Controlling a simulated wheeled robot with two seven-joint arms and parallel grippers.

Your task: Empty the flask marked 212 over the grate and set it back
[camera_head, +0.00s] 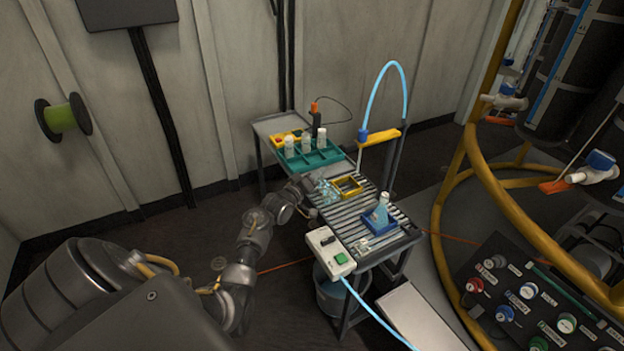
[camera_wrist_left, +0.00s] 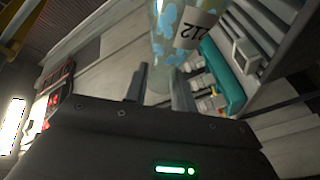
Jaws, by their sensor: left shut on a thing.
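The flask marked 212 (camera_wrist_left: 172,38) is clear with light blue patches and a white label. My left gripper (camera_wrist_left: 158,88) is shut on it, with a finger on each side. In the head view my left gripper (camera_head: 309,188) is over the slatted grate (camera_head: 349,221), and the flask (camera_head: 327,190) is a small pale blue shape at its tip. Its exact tilt and contents are too small to tell. An empty-looking yellow frame (camera_head: 337,191) lies on the grate just right of the flask. My right gripper is out of view.
A blue flask (camera_head: 380,211) stands in a blue holder at the grate's near right. A teal tray (camera_head: 320,158) with white bottles is at the back. A switch box (camera_head: 331,250) is on the front edge. A blue hose (camera_head: 376,86) arches behind.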

